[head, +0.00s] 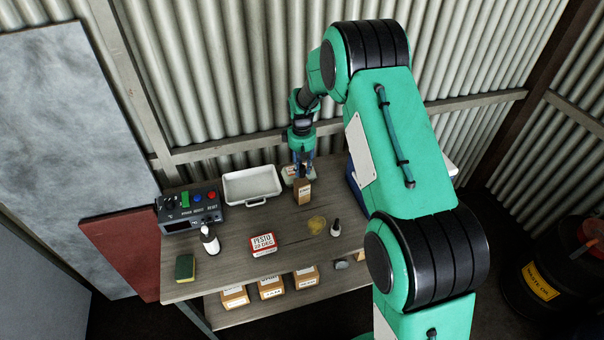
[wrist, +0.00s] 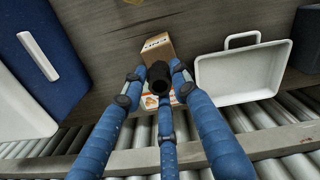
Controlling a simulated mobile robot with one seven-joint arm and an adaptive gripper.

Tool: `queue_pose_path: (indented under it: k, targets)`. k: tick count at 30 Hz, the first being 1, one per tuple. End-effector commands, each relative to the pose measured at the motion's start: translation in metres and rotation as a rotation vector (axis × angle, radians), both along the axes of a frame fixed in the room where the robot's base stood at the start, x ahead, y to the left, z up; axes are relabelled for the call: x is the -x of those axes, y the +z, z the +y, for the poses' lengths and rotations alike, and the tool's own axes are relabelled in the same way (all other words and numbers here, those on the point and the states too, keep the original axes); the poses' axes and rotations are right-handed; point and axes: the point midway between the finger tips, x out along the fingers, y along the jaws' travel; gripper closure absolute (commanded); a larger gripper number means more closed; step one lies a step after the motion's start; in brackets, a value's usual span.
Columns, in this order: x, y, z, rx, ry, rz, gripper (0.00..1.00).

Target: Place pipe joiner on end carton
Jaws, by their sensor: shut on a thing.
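My gripper (head: 302,166) is at the back of the workbench, right of the white tray. In the wrist view its blue fingers (wrist: 158,80) are shut on a short black hollow cylinder, the pipe joiner (wrist: 159,72). The fingers hide part of it. A brown carton (head: 303,192) stands on the bench just in front of the gripper; it also shows beyond the joiner in the wrist view (wrist: 157,45). Several more cartons sit in a row on the lower shelf, with a left one (head: 234,298), a middle one (head: 271,288) and a right one (head: 306,277).
A white tray (head: 251,186) and a control box (head: 190,208) stand at the back left. A red-and-white box (head: 263,244), a pump bottle (head: 210,240), a sponge (head: 185,268), a yellowish round thing (head: 317,224) and a small dark bottle (head: 335,228) occupy the front. Bare wood lies between them.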

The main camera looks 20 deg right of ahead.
Motion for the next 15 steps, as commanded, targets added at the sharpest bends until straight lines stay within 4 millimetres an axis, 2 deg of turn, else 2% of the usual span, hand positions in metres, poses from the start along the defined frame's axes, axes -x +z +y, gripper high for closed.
queue_pose_path:
  k: [7, 15]
  targets:
    - [0.001, -0.027, 0.0, 0.0, 0.0, 0.001, 0.87]
    - [0.0, -0.032, 0.0, 0.0, 0.0, 0.0, 0.87]
